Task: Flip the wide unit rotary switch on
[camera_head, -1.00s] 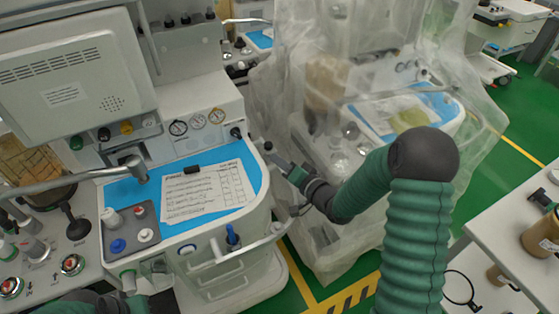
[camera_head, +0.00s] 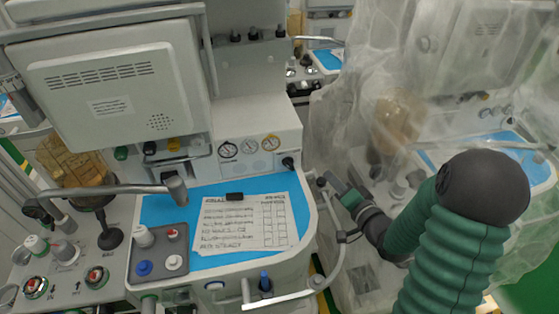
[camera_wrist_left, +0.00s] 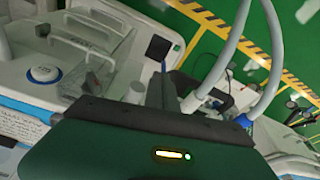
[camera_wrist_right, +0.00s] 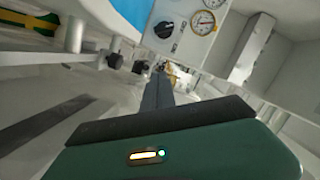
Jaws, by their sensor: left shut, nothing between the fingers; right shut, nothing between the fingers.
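The rotary switch is a black knob (camera_head: 288,162) on the white gauge panel, right of the round gauges. It also shows in the right wrist view (camera_wrist_right: 164,29) near the top, beside two gauges. My right gripper (camera_head: 328,180) is shut and empty, to the right of and slightly below the knob in the head view, apart from it. Its shut fingers (camera_wrist_right: 158,92) show in the right wrist view, below the knob. My left gripper is outside the head view; its shut, empty fingers (camera_wrist_left: 158,75) show in the left wrist view.
A blue worktop (camera_head: 170,208) with a paper chart (camera_head: 240,228) lies below the panel. A metal rail (camera_head: 335,265) curves around the cart's right side. A plastic-draped cart (camera_head: 400,60) stands close on the right. A jointed metal arm (camera_head: 110,190) crosses at left.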

